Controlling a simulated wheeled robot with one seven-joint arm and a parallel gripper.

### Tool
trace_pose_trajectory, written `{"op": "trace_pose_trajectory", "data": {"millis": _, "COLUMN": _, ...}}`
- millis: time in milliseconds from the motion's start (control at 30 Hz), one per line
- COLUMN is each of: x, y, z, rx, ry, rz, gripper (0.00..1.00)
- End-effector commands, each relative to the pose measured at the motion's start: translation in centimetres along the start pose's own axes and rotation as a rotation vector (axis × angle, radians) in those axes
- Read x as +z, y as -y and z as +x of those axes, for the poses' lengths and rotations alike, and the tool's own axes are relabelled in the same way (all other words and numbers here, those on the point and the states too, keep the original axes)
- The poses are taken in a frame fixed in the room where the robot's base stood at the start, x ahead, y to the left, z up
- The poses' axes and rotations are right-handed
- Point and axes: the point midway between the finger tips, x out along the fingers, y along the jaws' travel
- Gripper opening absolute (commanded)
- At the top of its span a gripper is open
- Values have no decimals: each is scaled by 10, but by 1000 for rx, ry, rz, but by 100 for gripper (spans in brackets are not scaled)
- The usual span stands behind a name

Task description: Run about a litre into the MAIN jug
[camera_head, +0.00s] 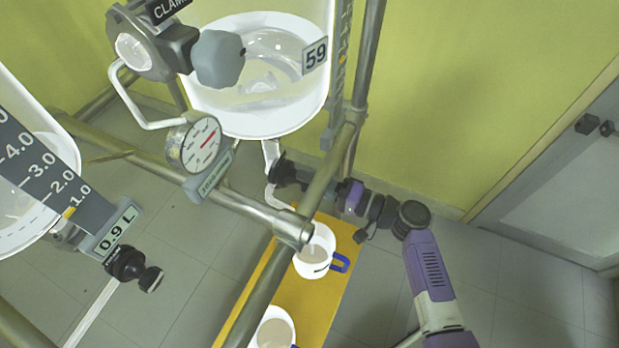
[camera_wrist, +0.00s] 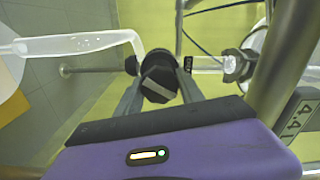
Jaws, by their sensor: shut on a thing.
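The glass reactor (camera_head: 257,95) with clear liquid stands at the top centre of the head view. My gripper (camera_head: 303,180) is at the drain valve beneath it. In the wrist view my gripper (camera_wrist: 158,88) is shut on the black valve knob (camera_wrist: 158,78). A pale outlet tube (camera_wrist: 80,43) runs left from the valve. A white jug (camera_head: 312,268) with a blue handle stands on a yellow bench (camera_head: 305,295), with pale contents. A second white jug (camera_head: 272,318) is at the bottom edge, partly cut off. I cannot read either jug's marking or tell whether liquid flows.
A left vessel (camera_head: 30,215) has a level scale, a 0.9 L readout (camera_head: 116,229) and its own black valve (camera_head: 130,265). A 4.4 L readout (camera_wrist: 300,115) shows at right in the wrist view. Metal frame bars (camera_head: 285,222) cross beside my arm. A dial gauge (camera_head: 195,143) hangs in front.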

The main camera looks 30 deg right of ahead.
Motion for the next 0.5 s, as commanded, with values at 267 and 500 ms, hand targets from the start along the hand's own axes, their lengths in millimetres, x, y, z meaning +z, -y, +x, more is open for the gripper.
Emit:
{"op": "trace_pose_trajectory", "data": {"millis": 267, "x": -1, "y": 2, "z": -1, "rx": 2, "ry": -3, "rz": 263, "gripper": 4}}
{"op": "trace_pose_trajectory", "data": {"millis": 500, "x": -1, "y": 1, "z": -1, "rx": 2, "ry": -3, "rz": 490, "gripper": 4}}
